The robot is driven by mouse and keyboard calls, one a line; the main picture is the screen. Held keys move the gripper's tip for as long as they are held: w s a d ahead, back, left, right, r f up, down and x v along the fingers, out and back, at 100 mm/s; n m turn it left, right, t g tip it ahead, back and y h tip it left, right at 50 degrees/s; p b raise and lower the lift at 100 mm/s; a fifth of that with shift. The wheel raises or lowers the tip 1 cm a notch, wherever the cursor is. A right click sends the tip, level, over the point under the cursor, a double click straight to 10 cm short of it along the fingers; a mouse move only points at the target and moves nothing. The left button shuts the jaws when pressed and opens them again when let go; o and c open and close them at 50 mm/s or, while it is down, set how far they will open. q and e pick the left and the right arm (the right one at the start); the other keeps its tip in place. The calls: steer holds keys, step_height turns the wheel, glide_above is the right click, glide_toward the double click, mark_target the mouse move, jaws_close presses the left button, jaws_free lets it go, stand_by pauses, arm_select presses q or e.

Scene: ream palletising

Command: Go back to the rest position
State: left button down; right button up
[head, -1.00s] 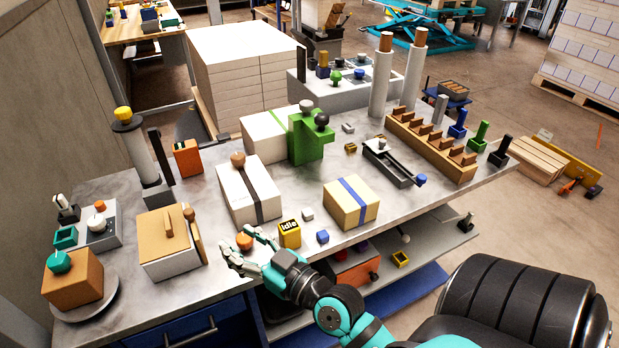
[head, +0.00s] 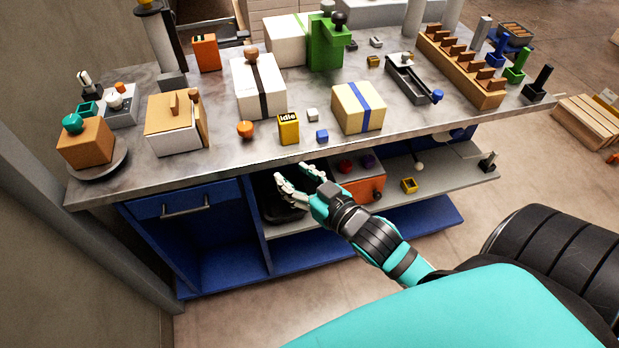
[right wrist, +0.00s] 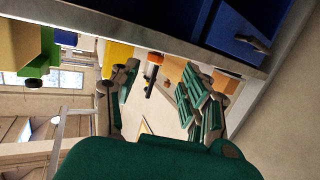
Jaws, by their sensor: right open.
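My right gripper (head: 298,184) is in the head view in front of the table's front edge, a little below the tabletop level. Its fingers are spread apart with nothing between them. In the right wrist view the open fingers (right wrist: 160,100) point toward the table edge, with clear space between them. The grey tabletop (head: 225,150) stands beyond it. A yellow block marked "idle" (head: 288,130) sits on the tabletop near the front edge, apart from my gripper. My left gripper does not show.
On the tabletop stand a white ream with a black band (head: 247,90), a ream with a blue band (head: 350,113), an orange knob (head: 245,130) and a small blue cube (head: 322,136). Blue shelving (head: 220,240) lies under the table. The floor in front is clear.

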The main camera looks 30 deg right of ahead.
steer(key=shift+f, duration=0.1)
stand_by(0.5)
steer(key=s+d+f+g+h+p, duration=0.15)
steer(key=s+f+g, duration=0.25)
steer(key=f, duration=1.2)
steer(key=s+d+f+g, duration=0.2)
steer(key=s+f+g, duration=0.15)
steer(key=f, duration=1.25)
steer(key=s+f+g, duration=0.2)
steer(key=s+f, duration=0.4)
steer(key=s, duration=0.3)
steer(key=s+a+f+g, duration=0.1)
steer(key=s+f+g, duration=0.2)
steer(key=s+f, duration=0.4)
steer(key=s+a+f+g, duration=0.1)
steer(key=s+f+g, duration=0.1)
steer(key=s+f, duration=0.5)
steer(key=s+p, duration=0.1)
steer(key=s, duration=0.5)
steer(key=shift+n+h, duration=0.3)
steer(key=shift+h, duration=0.05)
steer(key=shift+s, duration=0.1)
steer(key=shift+c, duration=0.8)
steer(key=shift+s, duration=0.1)
